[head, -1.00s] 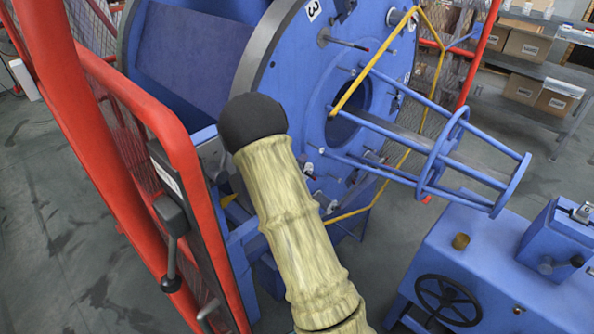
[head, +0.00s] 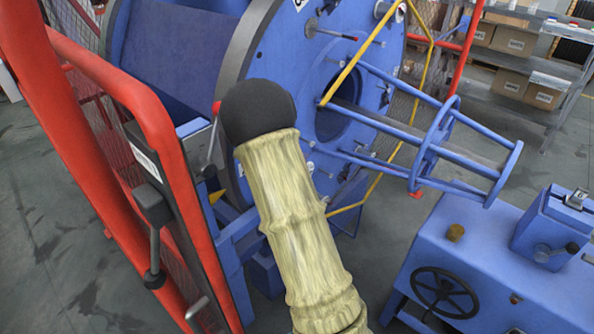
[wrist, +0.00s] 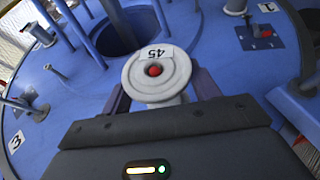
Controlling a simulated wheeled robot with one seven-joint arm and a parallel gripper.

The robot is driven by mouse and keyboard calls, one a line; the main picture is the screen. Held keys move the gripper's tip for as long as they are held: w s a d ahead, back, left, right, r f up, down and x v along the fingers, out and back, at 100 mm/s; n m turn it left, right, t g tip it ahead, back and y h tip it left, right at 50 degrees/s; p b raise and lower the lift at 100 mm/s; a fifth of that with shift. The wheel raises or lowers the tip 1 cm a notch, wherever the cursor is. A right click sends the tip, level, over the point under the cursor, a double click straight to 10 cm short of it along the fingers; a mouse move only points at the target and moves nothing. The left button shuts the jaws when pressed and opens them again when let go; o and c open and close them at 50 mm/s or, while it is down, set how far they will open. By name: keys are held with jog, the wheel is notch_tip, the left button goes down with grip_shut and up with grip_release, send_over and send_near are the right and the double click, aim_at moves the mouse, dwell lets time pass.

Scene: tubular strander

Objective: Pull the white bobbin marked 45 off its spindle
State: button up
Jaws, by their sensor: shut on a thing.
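The white bobbin (wrist: 171,82) marked 45 shows in the wrist view, a round flange with a red centre and a paper label reading 45. My gripper (wrist: 160,98) is shut on it, with one dark finger at each side below the flange. The bobbin's lower part is hidden behind the flange and my gripper's body. I cannot tell how far it sits along its spindle. In the head view my arm, in a pale sleeve, covers the bobbin and the gripper.
The blue machine disc (head: 290,120) carries other spindles, a large hole (wrist: 127,28) and levers with red tips. A blue tubular cage (head: 440,145) juts out right. A red guard frame (head: 175,170) stands close on the left. A blue cabinet (head: 470,255) with a handwheel stands lower right.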

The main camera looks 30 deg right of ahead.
jog(key=s+d+b, duration=0.4)
jog(key=s+b, duration=0.4)
jog(key=s, duration=0.3)
jog(key=shift+b, duration=0.3)
dwell(1.6)
jog(key=s+b, duration=0.1)
jog(key=b, duration=0.1)
jog(key=s+d+b, duration=0.1)
jog(key=s+b, duration=0.2)
jog(key=b, duration=0.1)
jog(key=shift+s+d+b, duration=0.35)
jog(key=shift+b, duration=0.05)
dwell(0.3)
dwell(0.5)
